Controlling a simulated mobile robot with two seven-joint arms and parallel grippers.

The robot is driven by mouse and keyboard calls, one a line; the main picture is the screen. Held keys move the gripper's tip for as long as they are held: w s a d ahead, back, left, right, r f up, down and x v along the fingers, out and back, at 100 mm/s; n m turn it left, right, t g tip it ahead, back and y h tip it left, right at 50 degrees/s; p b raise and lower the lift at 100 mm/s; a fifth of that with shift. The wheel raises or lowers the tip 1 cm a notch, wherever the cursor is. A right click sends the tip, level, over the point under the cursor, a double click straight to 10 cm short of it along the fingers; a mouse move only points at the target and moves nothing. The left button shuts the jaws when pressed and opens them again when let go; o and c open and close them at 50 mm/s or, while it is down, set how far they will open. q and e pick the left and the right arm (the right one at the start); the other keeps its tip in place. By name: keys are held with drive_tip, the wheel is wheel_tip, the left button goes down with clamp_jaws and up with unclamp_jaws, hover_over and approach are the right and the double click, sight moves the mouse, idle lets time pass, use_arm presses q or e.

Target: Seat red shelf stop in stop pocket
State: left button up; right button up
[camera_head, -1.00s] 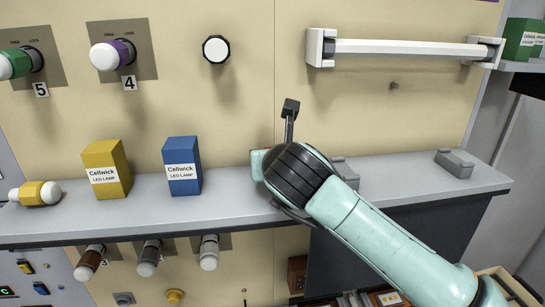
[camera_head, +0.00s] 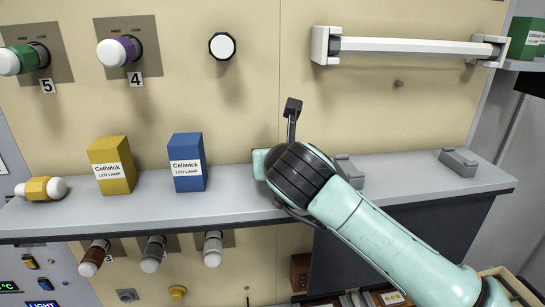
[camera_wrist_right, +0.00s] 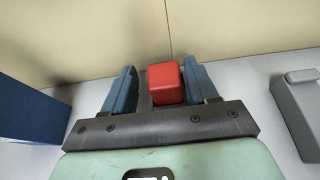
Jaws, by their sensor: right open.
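A red block (camera_wrist_right: 165,84), which I take for the red shelf stop, stands on the grey shelf near the beige back panel in the right wrist view. My right gripper (camera_wrist_right: 159,88) is open, with one blue-grey finger on each side of the block. A gap shows at the left finger; the right finger is very close, and I cannot tell if it touches. In the head view my right arm hides the block, and the gripper's fingers are hidden too. I cannot make out the stop pocket in either view. My left gripper is not in view.
A blue lamp box (camera_head: 187,162) and a yellow lamp box (camera_head: 112,165) stand left on the shelf (camera_head: 235,208), with a yellow lamp (camera_head: 40,188) lying beyond. Grey blocks (camera_head: 349,172) (camera_head: 458,162) sit to the right. A white tube fixture (camera_head: 410,48) is mounted above.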

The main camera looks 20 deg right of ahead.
drive_tip(key=shift+d+f, duration=0.3)
drive_tip(key=v, duration=1.3)
drive_tip(key=shift+s+a+r+b, duration=0.2)
drive_tip(key=shift+a+r+b, duration=0.1)
drive_tip(key=shift+a+r, duration=0.15)
drive_tip(key=shift+f, duration=0.1)
